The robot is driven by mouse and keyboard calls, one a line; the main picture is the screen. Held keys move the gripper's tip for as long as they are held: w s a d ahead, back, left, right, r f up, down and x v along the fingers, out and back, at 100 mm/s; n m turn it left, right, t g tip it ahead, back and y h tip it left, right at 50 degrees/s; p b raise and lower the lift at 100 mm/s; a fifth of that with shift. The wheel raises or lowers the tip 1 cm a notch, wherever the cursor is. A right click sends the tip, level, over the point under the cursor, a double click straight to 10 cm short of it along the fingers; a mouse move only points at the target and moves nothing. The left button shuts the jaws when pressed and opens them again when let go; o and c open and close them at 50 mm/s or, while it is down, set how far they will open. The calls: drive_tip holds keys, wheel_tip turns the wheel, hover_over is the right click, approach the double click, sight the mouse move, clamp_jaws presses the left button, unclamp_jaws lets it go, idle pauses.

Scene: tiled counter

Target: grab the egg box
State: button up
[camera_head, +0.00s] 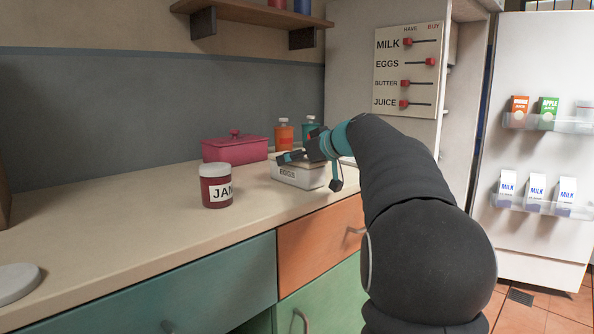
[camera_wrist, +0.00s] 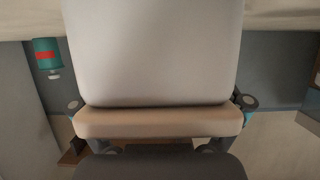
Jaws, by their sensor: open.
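The egg box (camera_head: 310,180) is a pale box marked EGGS on the counter, near the wall panel at the back. My gripper (camera_head: 300,156) is at the top of the box, its fingers partly hidden by my arm and the box. In the wrist view the egg box (camera_wrist: 155,50) fills the middle, with a beige band along its lower edge. My open gripper (camera_wrist: 160,104) shows one finger at each side of the box, low in that view. I cannot tell whether the fingers touch the box.
A red jam jar (camera_head: 217,190) stands left of the egg box on the counter (camera_head: 130,230). A pink lidded dish (camera_head: 235,148), an orange bottle (camera_head: 284,137) and a teal bottle (camera_head: 310,130) stand behind. The front left counter is mostly clear.

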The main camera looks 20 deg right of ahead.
drive_tip(key=shift+r, duration=0.1)
drive_tip(key=c, duration=1.6)
